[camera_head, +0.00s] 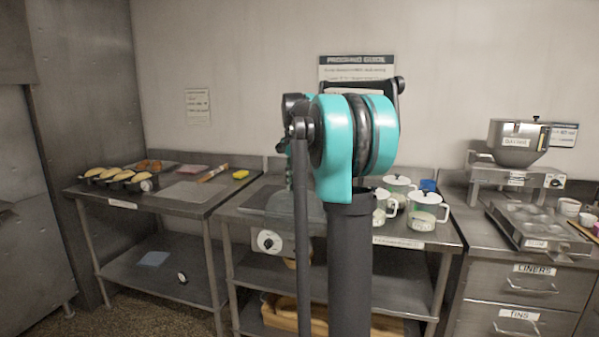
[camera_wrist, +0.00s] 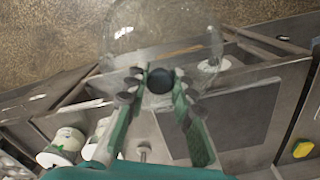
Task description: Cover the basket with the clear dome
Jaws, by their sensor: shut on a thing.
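My gripper (camera_wrist: 160,82) is shut on the dark knob of the clear dome (camera_wrist: 150,35) in the wrist view. The dome is see-through, and the floor and table edges show through it. In the head view my arm stands in front of the middle table and hides most of the gripper and dome.
A hopper machine (camera_head: 516,145) stands right.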

